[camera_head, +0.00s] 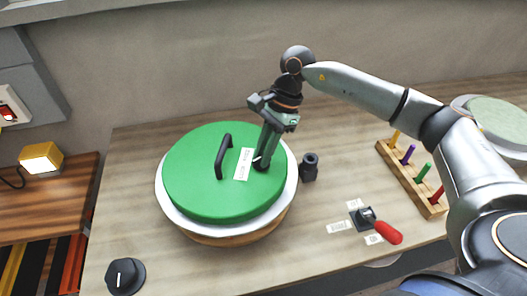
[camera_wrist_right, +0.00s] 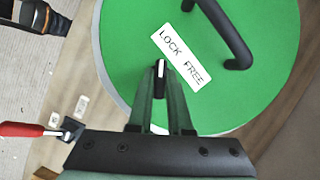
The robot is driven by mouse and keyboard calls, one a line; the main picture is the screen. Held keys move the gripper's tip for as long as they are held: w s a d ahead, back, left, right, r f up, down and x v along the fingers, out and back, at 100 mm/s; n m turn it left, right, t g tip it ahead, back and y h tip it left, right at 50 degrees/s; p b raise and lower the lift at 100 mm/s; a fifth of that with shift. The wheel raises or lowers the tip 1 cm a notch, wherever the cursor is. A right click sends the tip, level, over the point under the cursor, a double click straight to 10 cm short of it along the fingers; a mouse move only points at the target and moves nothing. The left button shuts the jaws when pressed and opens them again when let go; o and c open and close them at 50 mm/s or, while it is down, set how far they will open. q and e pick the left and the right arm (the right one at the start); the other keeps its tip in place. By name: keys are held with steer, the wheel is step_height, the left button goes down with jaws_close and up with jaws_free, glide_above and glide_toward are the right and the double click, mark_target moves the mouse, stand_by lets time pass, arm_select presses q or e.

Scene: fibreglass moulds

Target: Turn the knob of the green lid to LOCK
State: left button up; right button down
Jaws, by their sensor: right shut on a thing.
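The green lid (camera_head: 200,180) sits on a round white-rimmed mould on the table. It bears a black arched handle (camera_head: 222,157) and a white label (camera_head: 243,164), which reads LOCK and FREE in the right wrist view (camera_wrist_right: 184,57). The small black knob (camera_head: 261,166) stands beside the label, right of the handle. My right gripper (camera_head: 263,158) comes down from above and is shut on the knob. In the right wrist view the knob (camera_wrist_right: 159,78) shows between the fingertips, its white line pointing up the picture near the LOCK end; its exact setting is unclear. My left gripper is out of view.
A black cylinder (camera_head: 309,168) stands close right of the mould. A red-handled lever (camera_head: 380,228), a wooden rack with coloured pegs (camera_head: 425,199) and a black dial (camera_head: 125,276) are on the table. A yellow lamp (camera_head: 41,158) is at left. Bare table lies front centre.

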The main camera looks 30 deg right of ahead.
steer(key=shift+f+m+b, duration=0.1)
steer(key=shift+m+b, duration=0.2)
steer(key=shift+b, duration=0.05)
steer(key=shift+m, duration=0.3)
steer(key=c, duration=0.8)
jaws_free()
steer(key=shift+c, duration=0.2)
steer(key=b+v, duration=0.1)
steer(key=v, duration=1.1)
steer(key=shift+s+r, duration=0.2)
steer(key=shift+r, duration=0.2)
